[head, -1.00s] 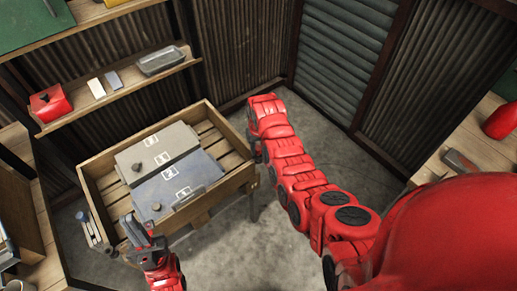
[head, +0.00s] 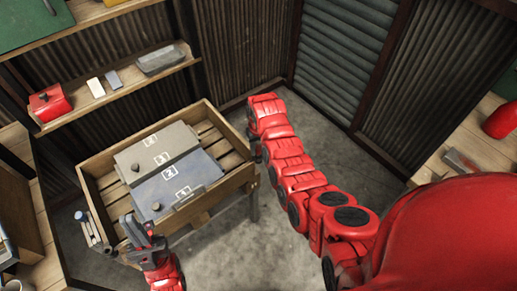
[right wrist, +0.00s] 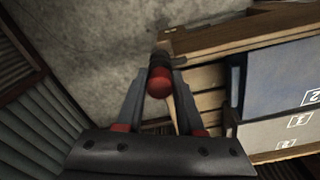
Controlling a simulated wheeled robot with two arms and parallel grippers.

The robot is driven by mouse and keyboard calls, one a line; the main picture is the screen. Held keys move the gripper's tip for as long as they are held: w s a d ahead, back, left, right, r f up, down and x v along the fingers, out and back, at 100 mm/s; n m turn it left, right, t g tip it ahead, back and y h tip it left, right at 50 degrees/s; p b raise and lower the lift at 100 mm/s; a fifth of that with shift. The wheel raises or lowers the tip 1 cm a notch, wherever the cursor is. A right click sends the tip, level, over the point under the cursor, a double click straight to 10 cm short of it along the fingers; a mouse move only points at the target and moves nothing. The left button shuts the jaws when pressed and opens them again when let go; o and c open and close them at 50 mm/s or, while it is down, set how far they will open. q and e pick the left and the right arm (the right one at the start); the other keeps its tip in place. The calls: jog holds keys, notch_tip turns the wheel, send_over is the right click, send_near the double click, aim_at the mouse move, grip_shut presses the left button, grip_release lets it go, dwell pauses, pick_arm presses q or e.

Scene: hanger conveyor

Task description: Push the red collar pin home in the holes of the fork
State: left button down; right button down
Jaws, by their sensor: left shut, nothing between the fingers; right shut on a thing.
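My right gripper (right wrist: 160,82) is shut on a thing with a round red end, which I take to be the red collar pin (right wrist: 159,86). The pin lies between the fingertips, close to the corner of the wooden crate. A small dark piece (right wrist: 163,47) shows just beyond the pin at that corner; I cannot tell if it is the fork, or how deep the pin sits. In the head view my right arm hides the pin and most of that gripper. My left gripper (head: 142,238) is shut and empty over the crate's near left side.
The slatted wooden crate (head: 92,203) holds a grey panel (head: 160,146) and a blue-grey panel (head: 178,184), both with knobs and numbered labels. A shelf (head: 118,93) behind carries a red box (head: 49,103) and small blocks. The concrete floor (head: 235,235) right of the crate is open.

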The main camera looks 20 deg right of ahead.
jog(key=shift+s+f+b, duration=0.1)
jog(key=shift+f+b, duration=0.2)
jog(key=shift+f, duration=0.15)
dwell(0.5)
jog(key=shift+c, duration=2.3)
grip_release()
jog(key=shift+s, duration=0.1)
jog(key=shift+f, duration=0.1)
jog(key=shift+s+a+f, duration=0.1)
jog(key=shift+s+a, duration=0.05)
jog(key=shift+a, duration=0.1)
jog(key=shift+r, duration=0.25)
jog(key=r, duration=0.1)
jog(key=r+b, duration=0.1)
jog(key=r, duration=0.2)
jog(key=shift+w, duration=0.25)
jog(key=r, duration=0.3)
jog(key=shift+s+d, duration=0.15)
jog(key=shift+d, duration=0.05)
notch_tip(320, 180, up, 11)
jog(key=p, duration=0.9)
jog(key=shift+s+d+f, duration=0.2)
jog(key=shift+s, duration=0.1)
